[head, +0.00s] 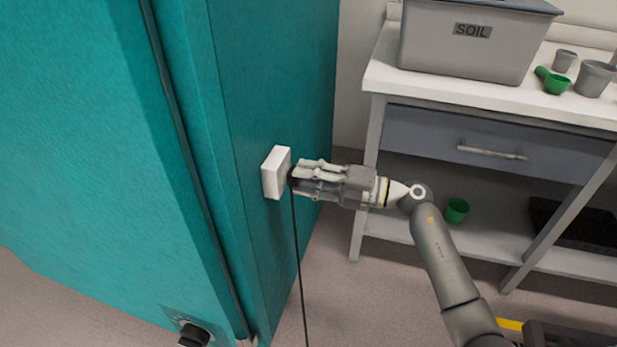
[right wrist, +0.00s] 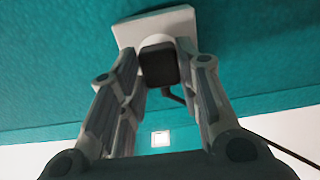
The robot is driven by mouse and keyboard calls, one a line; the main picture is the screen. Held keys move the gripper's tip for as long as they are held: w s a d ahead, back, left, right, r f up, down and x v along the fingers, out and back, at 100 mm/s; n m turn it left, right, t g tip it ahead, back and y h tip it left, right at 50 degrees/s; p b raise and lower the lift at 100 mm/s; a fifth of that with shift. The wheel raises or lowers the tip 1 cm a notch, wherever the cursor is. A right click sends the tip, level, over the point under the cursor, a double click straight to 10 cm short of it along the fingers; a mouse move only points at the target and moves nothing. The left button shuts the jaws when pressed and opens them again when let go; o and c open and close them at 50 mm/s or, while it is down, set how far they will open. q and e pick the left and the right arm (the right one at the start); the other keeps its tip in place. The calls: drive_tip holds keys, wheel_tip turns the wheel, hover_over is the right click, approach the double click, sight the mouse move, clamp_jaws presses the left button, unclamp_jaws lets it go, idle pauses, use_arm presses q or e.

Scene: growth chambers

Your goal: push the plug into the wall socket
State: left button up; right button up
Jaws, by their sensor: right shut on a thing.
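The white wall socket (head: 274,172) is a square block on the side of the teal chamber; it also shows at the top of the right wrist view (right wrist: 184,24), with a round white face. My right gripper (head: 298,178) is level with the socket, its fingertips close to its face. It is shut on the black plug (right wrist: 159,66), which is mostly hidden by the fingers in the head view. The plug overlaps the socket's round face in the right wrist view; whether it is in, and how deep, I cannot tell. My left gripper is not in view.
The black cord (head: 299,260) hangs from the plug toward the floor. A white bench (head: 385,78) stands to the right, with a grey soil bin (head: 465,50), cups and a green scoop (head: 556,84). A green cup (head: 457,210) is on its lower shelf. A dark knob (head: 194,336) is low on the chamber.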

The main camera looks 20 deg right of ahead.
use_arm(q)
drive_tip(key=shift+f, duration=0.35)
use_arm(e)
drive_tip(key=shift+w+a, duration=0.3)
drive_tip(key=shift+a, duration=0.15)
drive_tip(key=o, duration=1.1)
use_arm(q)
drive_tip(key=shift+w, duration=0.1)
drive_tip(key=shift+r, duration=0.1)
use_arm(e)
drive_tip(key=v, duration=1.2)
